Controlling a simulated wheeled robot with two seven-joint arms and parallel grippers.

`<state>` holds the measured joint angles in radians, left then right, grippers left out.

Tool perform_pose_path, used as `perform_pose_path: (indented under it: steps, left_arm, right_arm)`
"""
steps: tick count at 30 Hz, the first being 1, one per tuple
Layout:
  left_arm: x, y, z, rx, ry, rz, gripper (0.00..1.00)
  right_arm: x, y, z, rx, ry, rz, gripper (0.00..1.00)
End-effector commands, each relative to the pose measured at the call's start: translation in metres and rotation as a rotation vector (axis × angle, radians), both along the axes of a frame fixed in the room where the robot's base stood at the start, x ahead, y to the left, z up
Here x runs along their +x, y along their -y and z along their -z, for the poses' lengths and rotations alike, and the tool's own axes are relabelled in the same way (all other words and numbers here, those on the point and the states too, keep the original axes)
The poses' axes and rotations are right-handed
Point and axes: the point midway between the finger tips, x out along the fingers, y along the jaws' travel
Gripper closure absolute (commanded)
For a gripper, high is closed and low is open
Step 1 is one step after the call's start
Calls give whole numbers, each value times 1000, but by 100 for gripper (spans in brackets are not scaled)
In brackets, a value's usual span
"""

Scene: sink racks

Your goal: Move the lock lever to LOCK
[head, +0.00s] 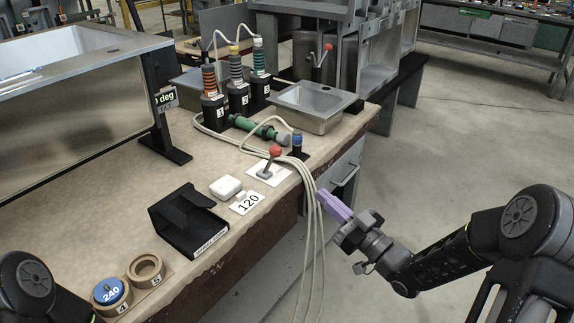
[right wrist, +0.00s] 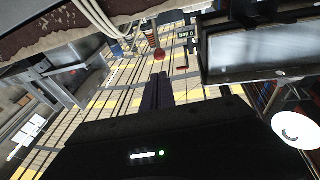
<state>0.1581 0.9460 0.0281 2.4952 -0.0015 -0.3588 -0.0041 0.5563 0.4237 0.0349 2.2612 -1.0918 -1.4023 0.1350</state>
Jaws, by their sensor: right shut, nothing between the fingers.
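A lever with a red ball knob (head: 275,151) stands on a white plate (head: 267,173) near the bench's front edge. A second red-knobbed lever (head: 327,47) is farther back by a grey frame. I cannot read a LOCK mark on either. My right gripper (head: 327,202), with purple fingers, is shut and empty. It is off the bench's front edge, to the right of and apart from the nearer lever. In the right wrist view its fingers (right wrist: 158,92) point toward a red knob (right wrist: 159,54), with a gap. My left gripper is out of view; only part of that arm shows.
Pale cables (head: 312,215) hang over the bench edge between the nearer lever and my right gripper. Open floor is on the right.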

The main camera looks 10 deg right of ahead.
Motion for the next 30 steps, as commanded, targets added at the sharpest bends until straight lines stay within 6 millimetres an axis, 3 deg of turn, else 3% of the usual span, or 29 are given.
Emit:
perform_pose_path:
  steps: [11, 30]
  left_arm:
    - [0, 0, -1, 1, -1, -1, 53]
    - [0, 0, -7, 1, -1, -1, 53]
  right_arm:
    - [11, -6, -2, -1, -1, -1, 100]
    - [107, -59, -29, 0, -1, 0, 100]
